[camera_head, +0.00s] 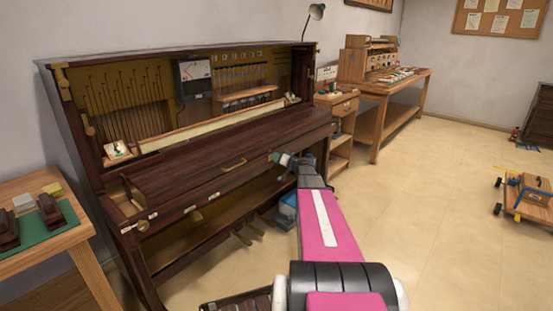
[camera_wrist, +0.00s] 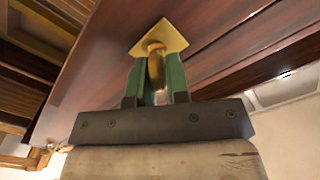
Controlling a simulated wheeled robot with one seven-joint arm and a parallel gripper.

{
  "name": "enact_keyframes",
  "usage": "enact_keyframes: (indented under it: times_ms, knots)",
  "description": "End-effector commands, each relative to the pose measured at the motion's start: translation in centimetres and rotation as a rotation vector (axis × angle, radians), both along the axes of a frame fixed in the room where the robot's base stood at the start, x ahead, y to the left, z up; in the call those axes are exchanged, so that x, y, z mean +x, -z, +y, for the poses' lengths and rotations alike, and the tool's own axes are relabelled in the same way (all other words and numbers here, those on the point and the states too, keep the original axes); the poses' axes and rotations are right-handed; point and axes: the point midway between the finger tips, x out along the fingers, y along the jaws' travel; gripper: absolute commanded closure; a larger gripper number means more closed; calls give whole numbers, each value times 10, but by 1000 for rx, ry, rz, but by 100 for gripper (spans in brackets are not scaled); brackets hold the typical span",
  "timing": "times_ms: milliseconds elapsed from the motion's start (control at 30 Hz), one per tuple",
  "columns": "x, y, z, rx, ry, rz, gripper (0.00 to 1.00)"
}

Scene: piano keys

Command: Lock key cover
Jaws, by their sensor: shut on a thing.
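The piano's key cover (camera_head: 205,161) is a long dark red-brown wooden lid, lying closed with no keys showing. A brass handle (camera_head: 233,164) sits on its front. My gripper (camera_head: 276,158) is at the right part of the cover's front edge. In the wrist view, the green fingers of my gripper (camera_wrist: 156,75) are shut on a brass lock piece (camera_wrist: 156,64), which stands out from a yellow diamond-shaped plate (camera_wrist: 160,37) on dark wood. The fingers hide part of the piece. In the head view my arm hides the lock area.
The upright piano has its upper front open, showing strings and a gauge (camera_head: 194,76). A side table (camera_head: 40,245) with tools stands at the left. A small cabinet (camera_head: 338,105) and a workbench (camera_head: 395,80) stand behind at the right. The floor (camera_head: 450,170) at the right is mostly clear.

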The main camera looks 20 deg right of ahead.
Motion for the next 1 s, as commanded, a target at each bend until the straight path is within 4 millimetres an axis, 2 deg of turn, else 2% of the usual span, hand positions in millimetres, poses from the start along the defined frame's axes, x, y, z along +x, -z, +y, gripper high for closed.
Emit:
enact_keyframes:
  times_ms: [600, 1000]
  knots:
    - [2, 6, -4, 504, 0, 291, 100]
    - [3, 9, -5, 759, 1, 439, 100]
